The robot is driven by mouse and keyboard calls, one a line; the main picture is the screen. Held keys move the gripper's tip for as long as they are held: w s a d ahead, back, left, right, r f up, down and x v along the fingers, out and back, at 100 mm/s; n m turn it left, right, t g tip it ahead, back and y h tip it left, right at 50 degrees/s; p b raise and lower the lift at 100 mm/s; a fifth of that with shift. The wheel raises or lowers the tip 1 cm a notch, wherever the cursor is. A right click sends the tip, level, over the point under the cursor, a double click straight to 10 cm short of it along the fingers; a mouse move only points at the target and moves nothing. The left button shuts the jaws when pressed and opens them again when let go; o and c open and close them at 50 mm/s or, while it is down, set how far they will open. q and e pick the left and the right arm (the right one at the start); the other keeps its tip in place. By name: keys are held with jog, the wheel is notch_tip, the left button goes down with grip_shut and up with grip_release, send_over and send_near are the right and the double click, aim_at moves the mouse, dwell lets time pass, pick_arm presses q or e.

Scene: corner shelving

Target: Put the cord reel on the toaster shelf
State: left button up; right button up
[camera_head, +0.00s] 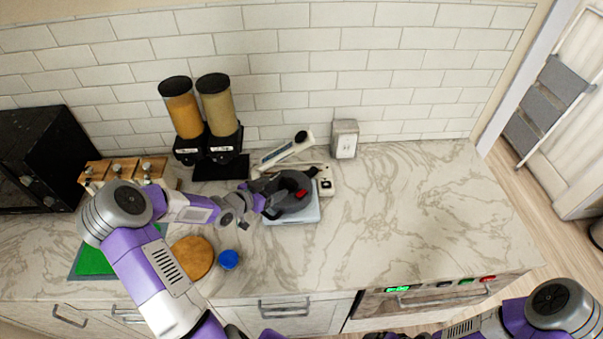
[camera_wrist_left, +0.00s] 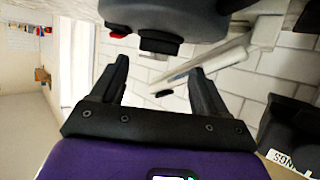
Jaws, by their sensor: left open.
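The cord reel (camera_head: 292,188), dark grey with a red switch, sits on a pale grey flat-topped device on the counter. My left gripper (camera_head: 262,199) is just left of the reel, open, with its fingers towards it. In the left wrist view the two black fingers of my left gripper (camera_wrist_left: 159,68) are spread with nothing between them. The dark reel (camera_wrist_left: 165,18) fills the top edge there, beyond the fingertips. I cannot make out a toaster shelf. My right arm is at the bottom right of the head view; its gripper is mostly cut off by the bottom edge.
Behind the reel are a white power strip (camera_head: 287,151) and a grey box (camera_head: 344,139). Two dispensers (camera_head: 208,120) stand at the back, left of them. A round wooden board (camera_head: 193,257) and blue cup (camera_head: 228,260) are in front. The counter's right side is clear.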

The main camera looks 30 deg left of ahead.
aim_at(289, 180)
pick_arm(q)
jog(key=shift+w, duration=0.2)
jog(key=shift+w+d, duration=0.2)
jog(key=shift+d, duration=0.05)
jog(key=shift+x, duration=2.6)
jog(key=shift+f, duration=0.15)
jog(key=shift+c, duration=0.4)
grip_shut()
jog(key=shift+r, duration=0.2)
